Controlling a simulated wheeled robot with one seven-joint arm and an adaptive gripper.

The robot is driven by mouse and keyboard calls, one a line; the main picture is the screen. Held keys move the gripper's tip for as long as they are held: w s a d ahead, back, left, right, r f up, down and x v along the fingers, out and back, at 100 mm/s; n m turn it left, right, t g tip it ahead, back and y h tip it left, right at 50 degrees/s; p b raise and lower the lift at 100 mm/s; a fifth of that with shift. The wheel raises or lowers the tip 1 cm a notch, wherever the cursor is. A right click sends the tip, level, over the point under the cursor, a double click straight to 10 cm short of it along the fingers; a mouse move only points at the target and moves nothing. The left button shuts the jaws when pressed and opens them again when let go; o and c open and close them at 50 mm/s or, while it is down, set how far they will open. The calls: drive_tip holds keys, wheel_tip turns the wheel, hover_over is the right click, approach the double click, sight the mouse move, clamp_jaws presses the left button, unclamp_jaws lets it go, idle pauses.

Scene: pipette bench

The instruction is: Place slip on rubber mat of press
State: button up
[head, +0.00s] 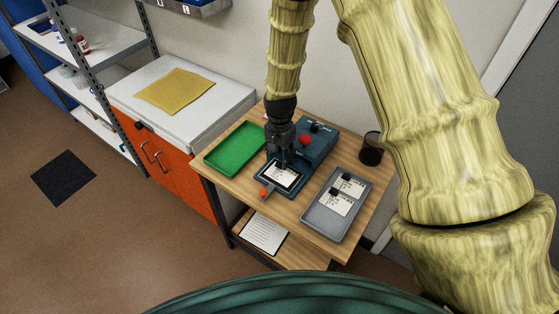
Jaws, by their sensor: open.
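The press (317,147) is a blue machine with a red knob, on a small wooden table. Its dark rubber mat (268,179) lies on the flat front part of the press. A white slip (283,175) with dark print lies over the mat, inside its dark border. My gripper (281,162) points down just above the slip's far edge and is open. Whether the fingertips touch the slip is too small to tell. More white slips (334,205) with dark blocks on them lie in a grey tray (316,221) to the right.
A green tray (234,145) is left of the press. A dark cup (371,149) stands at the back right of the table (366,211). A red-ended lever (264,191) sticks out at the press's front. An orange cabinet (180,170) stands to the left.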

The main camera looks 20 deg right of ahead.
sight(280, 163)
wheel_tip(280, 163, up, 10)
drive_tip(key=b, duration=0.2)
drive_tip(key=shift+b, duration=0.3)
drive_tip(key=shift+c, duration=0.2)
idle(1.9)
